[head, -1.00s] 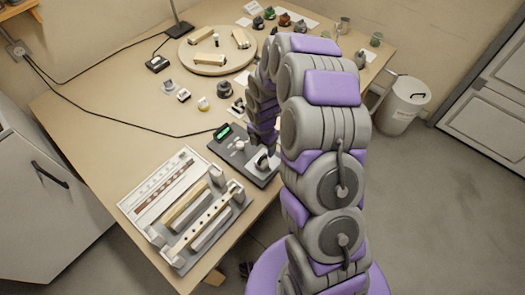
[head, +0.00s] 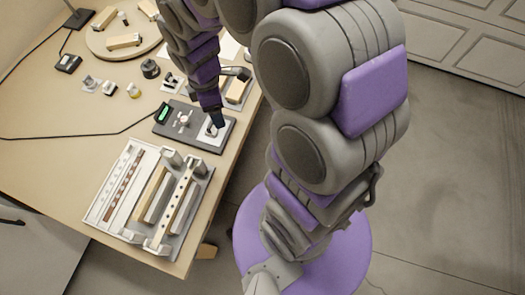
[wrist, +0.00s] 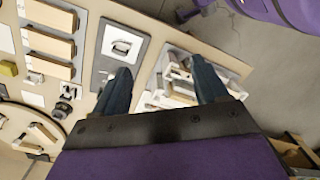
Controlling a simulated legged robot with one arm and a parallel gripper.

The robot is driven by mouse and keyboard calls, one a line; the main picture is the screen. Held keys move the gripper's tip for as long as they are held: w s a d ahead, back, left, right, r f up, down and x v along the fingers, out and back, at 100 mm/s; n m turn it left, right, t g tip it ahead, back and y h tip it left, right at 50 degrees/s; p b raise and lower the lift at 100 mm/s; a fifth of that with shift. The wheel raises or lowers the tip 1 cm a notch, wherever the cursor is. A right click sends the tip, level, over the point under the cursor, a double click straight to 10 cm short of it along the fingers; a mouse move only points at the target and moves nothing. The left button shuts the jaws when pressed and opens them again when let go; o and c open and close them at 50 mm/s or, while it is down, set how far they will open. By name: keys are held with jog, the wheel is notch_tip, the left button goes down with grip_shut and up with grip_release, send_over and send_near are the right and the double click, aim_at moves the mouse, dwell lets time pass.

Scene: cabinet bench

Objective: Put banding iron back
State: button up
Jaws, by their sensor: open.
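A dark grey plate (head: 185,138) with a green display lies near the table's right edge. It also shows in the wrist view (wrist: 103,78). On its white square sits a small light, ring-like piece (wrist: 121,47); I cannot tell surely whether this is the banding iron. In the head view, my gripper (head: 217,119) is above the plate's right part and partly hides the white square.
A white tray (head: 96,228) with long bars and a strip stands at the table's front. Small pieces (head: 110,88) and a round board (head: 95,40) with wooden blocks lie farther back. A black cable crosses the table.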

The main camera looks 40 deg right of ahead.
jog(key=s+r+m, duration=0.4)
jog(key=s+m, duration=0.3)
jog(key=s, duration=0.3)
jog(key=s+r+m+g, duration=0.1)
jog(key=s+r+m, duration=0.3)
jog(key=s+m, duration=0.3)
jog(key=s, duration=0.4)
